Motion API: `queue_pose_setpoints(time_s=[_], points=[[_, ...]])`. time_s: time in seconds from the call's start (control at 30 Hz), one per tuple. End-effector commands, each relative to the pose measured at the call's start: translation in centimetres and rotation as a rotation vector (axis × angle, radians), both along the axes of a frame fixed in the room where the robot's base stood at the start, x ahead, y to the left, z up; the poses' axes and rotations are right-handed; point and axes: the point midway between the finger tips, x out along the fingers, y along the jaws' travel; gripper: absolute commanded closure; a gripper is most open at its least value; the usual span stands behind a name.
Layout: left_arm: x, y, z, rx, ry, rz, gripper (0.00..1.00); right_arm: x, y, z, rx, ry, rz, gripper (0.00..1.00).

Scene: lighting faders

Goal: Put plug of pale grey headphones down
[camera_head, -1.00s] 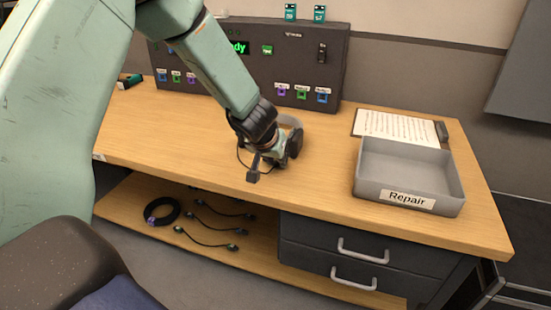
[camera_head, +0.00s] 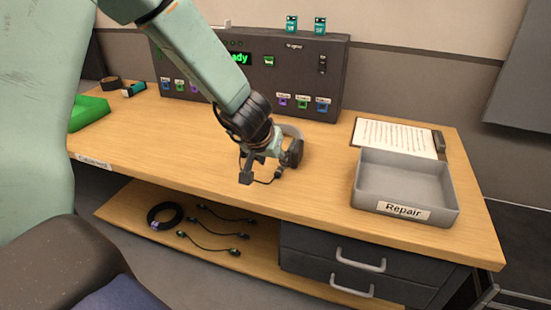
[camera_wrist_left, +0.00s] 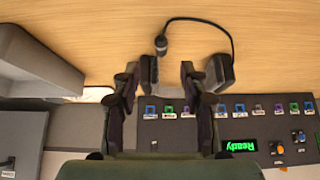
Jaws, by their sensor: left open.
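The pale grey headphones lie on the wooden workbench, partly hidden behind my left gripper. Their pale band (camera_head: 291,130) and a dark ear cup (camera_head: 296,152) show in the head view. The dark plug (camera_head: 277,174) lies on the bench with its thin cable curving beside the gripper. In the left wrist view the plug (camera_wrist_left: 161,46) is just past the gap between the fingertips, not gripped, its cable looping right to an ear cup (camera_wrist_left: 222,72). My left gripper (camera_head: 260,169) is open and low over the bench; its fingers (camera_wrist_left: 159,76) stand apart. My right gripper is out of view.
A grey Repair tray (camera_head: 404,212) and a clipboard sheet (camera_head: 396,137) are on the right. A dark control panel (camera_head: 250,73) stands at the back. A green tray (camera_head: 88,112) is at the left. The bench front is clear; cables lie on the shelf below.

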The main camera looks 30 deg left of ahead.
Motion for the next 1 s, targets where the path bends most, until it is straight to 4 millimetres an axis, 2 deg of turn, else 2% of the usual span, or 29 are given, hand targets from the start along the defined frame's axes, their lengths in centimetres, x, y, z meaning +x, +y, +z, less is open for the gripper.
queue_pose_setpoints(time_s=[0.03, 0.1, 0.3, 0.53, 0.63, 0.67, 0.77, 0.87, 1.0], points=[[-0.5, -0.1, 1.2, -0.002, -0.001, 0.000, 0.56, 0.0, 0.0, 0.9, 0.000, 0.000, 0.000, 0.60], [-1.2, -0.3, 2.2, -0.001, 0.000, 0.000, 0.56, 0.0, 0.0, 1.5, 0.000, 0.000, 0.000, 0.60], [-2.5, -0.6, 4.0, 0.000, 0.000, 0.000, 0.56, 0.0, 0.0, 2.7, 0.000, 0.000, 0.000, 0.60], [-3.0, -0.7, 4.5, 0.000, 0.001, 0.000, 0.56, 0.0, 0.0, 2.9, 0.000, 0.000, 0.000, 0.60], [-3.3, -0.8, 4.0, 0.005, 0.009, -0.001, 0.56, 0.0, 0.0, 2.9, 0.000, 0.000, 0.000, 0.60], [-3.6, -0.8, 3.5, 0.009, 0.020, -0.002, 0.56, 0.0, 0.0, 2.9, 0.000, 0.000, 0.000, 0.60], [-5.5, -1.3, 0.1, 0.041, 0.082, -0.009, 0.56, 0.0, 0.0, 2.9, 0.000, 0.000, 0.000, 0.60], [-9.2, -2.3, -4.9, 0.082, 0.172, -0.031, 0.56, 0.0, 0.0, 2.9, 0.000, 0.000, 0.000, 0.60], [-15.6, -4.2, -11.5, 0.106, 0.290, -0.081, 0.56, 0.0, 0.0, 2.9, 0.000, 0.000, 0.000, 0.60]])
